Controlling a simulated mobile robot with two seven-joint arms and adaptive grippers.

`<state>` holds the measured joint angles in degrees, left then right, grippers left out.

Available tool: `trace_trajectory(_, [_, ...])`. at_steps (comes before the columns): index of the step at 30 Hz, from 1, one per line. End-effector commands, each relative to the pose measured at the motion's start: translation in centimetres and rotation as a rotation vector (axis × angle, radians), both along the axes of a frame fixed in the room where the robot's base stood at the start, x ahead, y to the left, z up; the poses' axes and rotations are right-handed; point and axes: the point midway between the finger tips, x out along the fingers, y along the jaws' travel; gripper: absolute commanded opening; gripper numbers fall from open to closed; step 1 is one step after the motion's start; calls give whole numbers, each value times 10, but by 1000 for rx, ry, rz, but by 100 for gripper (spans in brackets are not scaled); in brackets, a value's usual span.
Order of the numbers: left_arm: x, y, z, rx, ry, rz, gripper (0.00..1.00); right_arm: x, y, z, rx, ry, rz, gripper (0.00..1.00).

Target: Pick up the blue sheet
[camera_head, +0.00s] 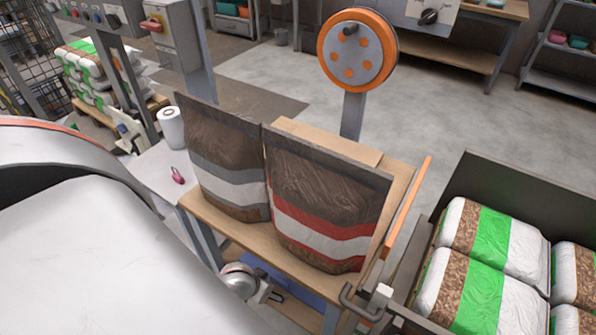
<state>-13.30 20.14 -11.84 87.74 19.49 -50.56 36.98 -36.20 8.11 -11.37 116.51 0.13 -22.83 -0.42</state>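The blue sheet (287,279) shows as a blue strip low under the wooden bench, below the two bags. The bench top and bags hide much of it, so its full shape cannot be told. A gripper (272,296), which appears to be my left one, is low beside the bench, near the blue sheet. Its rounded silver wrist shows, but its fingers are small and partly hidden. I cannot tell whether it touches the sheet. My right gripper is not in view.
A grey-striped bag (232,170) and a red-striped bag (325,205) stand on the bench (225,224). A dark bin (520,180) with green-striped bags is at right. A white paper roll (171,127) stands at left. The floor behind is mostly clear.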

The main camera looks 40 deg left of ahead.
Motion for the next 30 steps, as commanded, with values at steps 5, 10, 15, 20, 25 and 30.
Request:
trace_trajectory(5, [20, 2, -1, 0, 1, 0, 75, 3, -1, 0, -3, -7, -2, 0])
trace_trajectory(10, [29, 3, 0, 1, 0, -1, 75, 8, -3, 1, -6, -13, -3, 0])
trace_trajectory(15, [38, 5, -25, 1, 9, 0, 75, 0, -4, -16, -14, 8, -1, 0])
trace_trajectory(20, [46, 5, -44, 1, 7, -1, 75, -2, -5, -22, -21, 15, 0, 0])
trace_trajectory(25, [51, 6, -48, 0, 3, -1, 75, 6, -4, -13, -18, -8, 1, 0])
trace_trajectory(30, [52, 6, -46, 0, 0, -1, 75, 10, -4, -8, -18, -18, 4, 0])
